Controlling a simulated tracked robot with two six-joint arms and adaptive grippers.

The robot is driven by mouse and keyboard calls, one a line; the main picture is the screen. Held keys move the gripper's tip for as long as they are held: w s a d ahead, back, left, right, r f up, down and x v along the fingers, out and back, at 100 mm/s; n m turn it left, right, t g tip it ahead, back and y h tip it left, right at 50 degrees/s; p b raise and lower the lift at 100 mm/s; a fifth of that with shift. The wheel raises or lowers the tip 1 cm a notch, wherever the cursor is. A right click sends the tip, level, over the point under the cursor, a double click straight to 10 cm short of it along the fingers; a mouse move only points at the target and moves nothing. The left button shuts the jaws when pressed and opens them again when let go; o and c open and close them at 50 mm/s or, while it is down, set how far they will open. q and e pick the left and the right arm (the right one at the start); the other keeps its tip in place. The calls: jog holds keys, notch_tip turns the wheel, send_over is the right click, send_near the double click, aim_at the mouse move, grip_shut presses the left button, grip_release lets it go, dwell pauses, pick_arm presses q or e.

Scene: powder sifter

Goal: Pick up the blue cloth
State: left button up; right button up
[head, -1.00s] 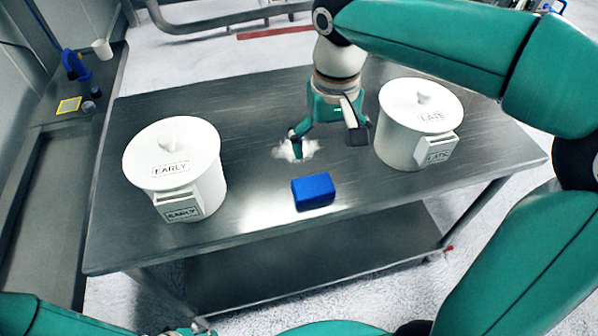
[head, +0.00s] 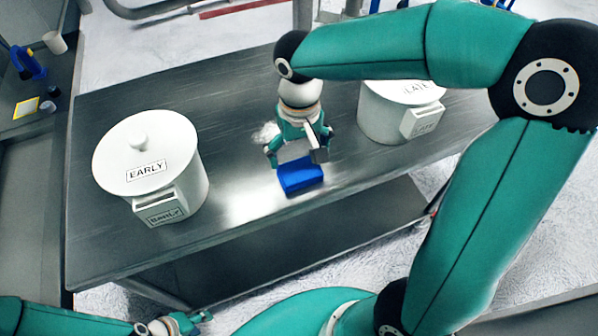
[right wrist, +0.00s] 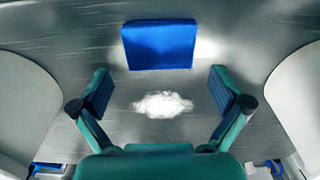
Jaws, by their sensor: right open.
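The blue cloth (head: 300,178), a folded block, lies on the metal table near its front edge. In the right wrist view the cloth (right wrist: 160,46) lies just beyond my fingertips, roughly centred between them. My right gripper (head: 297,155) is open and empty, above the table on the far side of the cloth, and partly covers it in the head view. Its spread fingers show in the right wrist view (right wrist: 159,78). My left gripper (head: 182,323) is at the bottom edge of the head view, away from the table top; its jaws are too small to read.
A white lidded EARLY container (head: 150,165) stands at the left. A white LATE container (head: 400,110) stands at the right, partly behind my right arm. A white powder patch (right wrist: 162,104) lies between my right fingers. The table (head: 235,215) is clear between EARLY and the cloth.

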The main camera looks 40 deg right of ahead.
aim_at(300, 170)
jog(key=shift+s+f, duration=0.15)
jog(key=shift+f, duration=2.55)
jog(key=shift+c, duration=0.2)
jog(key=c, duration=0.7)
jog(key=shift+o, duration=0.2)
jog(key=shift+r, duration=0.1)
notch_tip(300, 170, up, 20)
jog(key=p, duration=0.1)
jog(key=shift+p, duration=0.3)
